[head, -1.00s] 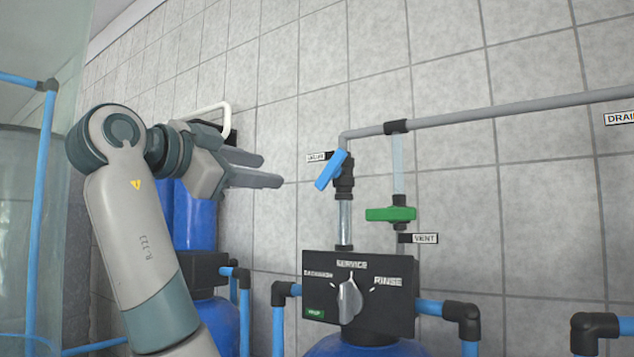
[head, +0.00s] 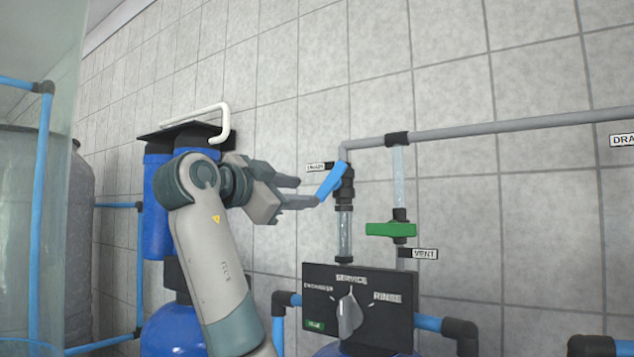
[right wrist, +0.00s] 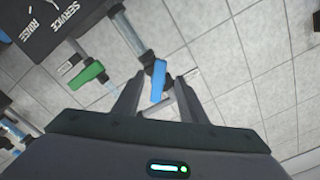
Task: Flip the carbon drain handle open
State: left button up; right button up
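The blue valve handle (head: 331,181), which I take as the carbon drain handle, slants down to the left from a black fitting (head: 345,185) on a clear vertical tube. A small label whose text is hard to read sits beside it. My right gripper (head: 309,192) is open, with its fingertips at the handle's lower left end. In the right wrist view the blue handle (right wrist: 158,82) lies between the tips of the two spread fingers (right wrist: 162,80); contact cannot be told. My left gripper is not in view.
A green vent handle (head: 390,230) lies level to the right. A black control box (head: 376,292) with a grey knob (head: 349,315) is below. A grey pipe (head: 500,127) runs along the tiled wall. Blue tanks (head: 158,205) stand behind my arm.

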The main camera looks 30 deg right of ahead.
aim_at(321, 193)
jog(key=p+x, duration=0.3)
jog(key=x, duration=0.3)
jog(key=shift+w+d, duration=0.1)
jog(key=shift+d, duration=0.25)
grip_shut()
